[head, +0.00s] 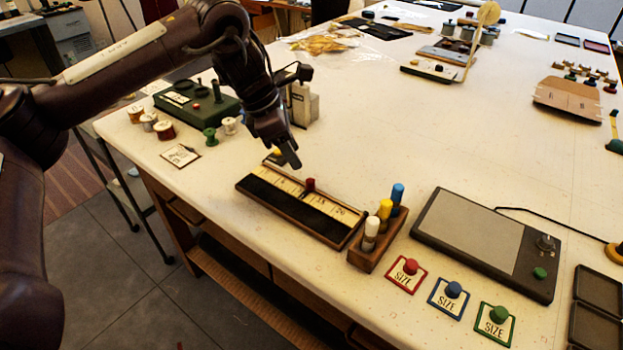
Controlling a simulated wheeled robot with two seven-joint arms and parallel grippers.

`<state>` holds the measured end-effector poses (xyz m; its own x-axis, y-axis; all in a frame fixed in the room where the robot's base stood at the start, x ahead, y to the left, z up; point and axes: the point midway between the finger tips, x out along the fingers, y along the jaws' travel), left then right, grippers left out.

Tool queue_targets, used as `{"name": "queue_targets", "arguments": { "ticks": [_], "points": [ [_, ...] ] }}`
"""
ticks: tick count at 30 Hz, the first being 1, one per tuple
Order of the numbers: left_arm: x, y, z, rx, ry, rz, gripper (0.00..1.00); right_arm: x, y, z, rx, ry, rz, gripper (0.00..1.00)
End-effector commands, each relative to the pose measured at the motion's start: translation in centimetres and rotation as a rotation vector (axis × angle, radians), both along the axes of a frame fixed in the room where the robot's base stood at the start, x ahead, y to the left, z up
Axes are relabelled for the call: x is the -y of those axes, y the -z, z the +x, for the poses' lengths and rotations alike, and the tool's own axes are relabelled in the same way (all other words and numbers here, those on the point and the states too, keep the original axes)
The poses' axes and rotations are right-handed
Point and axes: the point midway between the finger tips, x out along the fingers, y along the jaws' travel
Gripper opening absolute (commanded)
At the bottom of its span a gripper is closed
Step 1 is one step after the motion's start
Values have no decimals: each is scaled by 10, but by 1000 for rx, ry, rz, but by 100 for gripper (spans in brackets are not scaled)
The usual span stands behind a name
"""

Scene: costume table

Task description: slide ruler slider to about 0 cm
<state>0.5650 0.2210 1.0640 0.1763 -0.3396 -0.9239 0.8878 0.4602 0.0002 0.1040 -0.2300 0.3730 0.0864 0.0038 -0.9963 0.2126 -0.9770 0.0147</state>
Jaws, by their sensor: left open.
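The ruler (268,192) is a long wooden frame with a black strip and a pale scale, lying near the table's front edge. Its slider (310,184) has a dark red knob and sits around the middle of the scale. The scale's numbers are too small to read surely; larger ones seem to lie toward the right end. My left gripper (290,157) is open and empty, above the ruler's far side, up and left of the slider and apart from it. My right gripper is not in view.
A wooden block with white, yellow and blue pegs (376,240) stands close to the ruler's right end. A grey panel (478,238) lies further right. A green box (196,104) and several thread spools (164,130) stand left. The table (400,140) behind the ruler is clear.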

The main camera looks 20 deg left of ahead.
Motion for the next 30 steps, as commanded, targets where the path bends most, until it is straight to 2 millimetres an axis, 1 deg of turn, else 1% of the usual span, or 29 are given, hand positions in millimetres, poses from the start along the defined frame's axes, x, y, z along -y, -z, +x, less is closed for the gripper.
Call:
{"name": "queue_targets", "arguments": {
  "ticks": [1,3,5,8,15,18,23,30],
  "points": [
    [0,9,0,0,0,0,42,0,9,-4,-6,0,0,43],
    [0,12,0,0,0,0,42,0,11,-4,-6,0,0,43],
    [1,14,1,-1,0,0,42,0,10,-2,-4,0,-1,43],
    [5,24,2,-5,2,1,42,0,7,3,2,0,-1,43],
    [18,59,8,-5,2,1,42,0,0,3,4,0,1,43],
    [23,70,11,-3,0,1,42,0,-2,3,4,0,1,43],
    [26,81,13,-2,-1,1,42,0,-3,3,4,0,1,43],
    [27,82,13,-1,-1,1,42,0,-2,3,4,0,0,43]
  ]
}}
